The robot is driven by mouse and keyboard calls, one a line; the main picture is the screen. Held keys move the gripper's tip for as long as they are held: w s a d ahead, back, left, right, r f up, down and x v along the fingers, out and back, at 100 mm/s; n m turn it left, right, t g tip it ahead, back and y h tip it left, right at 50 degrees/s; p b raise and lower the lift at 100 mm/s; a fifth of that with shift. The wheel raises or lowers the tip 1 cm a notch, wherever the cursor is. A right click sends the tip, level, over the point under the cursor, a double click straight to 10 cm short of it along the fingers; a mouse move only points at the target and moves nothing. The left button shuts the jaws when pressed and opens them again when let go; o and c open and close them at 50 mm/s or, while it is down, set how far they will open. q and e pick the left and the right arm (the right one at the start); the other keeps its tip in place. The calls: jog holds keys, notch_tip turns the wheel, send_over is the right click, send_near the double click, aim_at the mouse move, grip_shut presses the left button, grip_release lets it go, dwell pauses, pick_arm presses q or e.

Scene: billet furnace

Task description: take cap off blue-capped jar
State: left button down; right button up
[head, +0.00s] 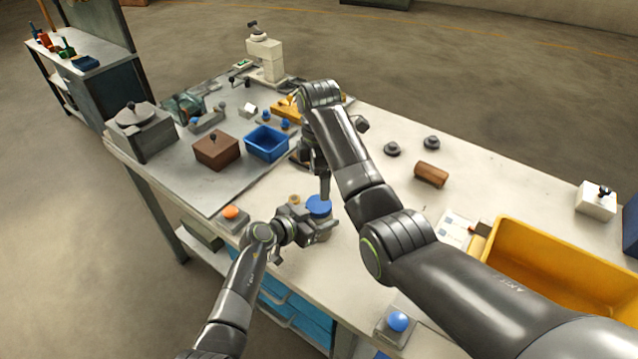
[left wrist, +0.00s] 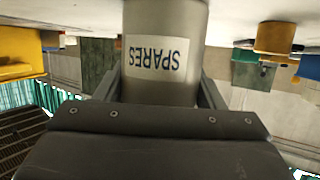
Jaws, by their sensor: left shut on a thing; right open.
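The jar (left wrist: 165,50) is a grey cylinder with a white label reading SPARES, upside down in the left wrist view. Its blue cap (head: 318,206) is on top in the head view; the jar body there is mostly hidden by my left gripper. My left gripper (head: 312,230) is shut on the jar body, with a finger on each side of it in the left wrist view. My right gripper (head: 324,190) points down, open, just above or at the blue cap. Whether its fingers touch the cap I cannot tell.
A blue bin (head: 267,143) and a brown box (head: 216,150) stand behind on the grey mat. A yellow tray (head: 545,262) is at right. An orange button (head: 231,212) and a blue button (head: 397,322) sit near the front edge. A brown cylinder (head: 431,174) lies on the table.

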aim_at(319, 203)
jog(key=m, duration=0.7)
jog(key=shift+m, duration=0.4)
jog(key=m, duration=0.4)
jog(key=shift+m, duration=0.4)
jog(key=m, duration=0.7)
jog(key=shift+m, duration=0.4)
jog(key=m, duration=0.7)
jog(key=shift+m, duration=0.4)
jog(key=m, duration=0.4)
jog(key=shift+f, duration=4)
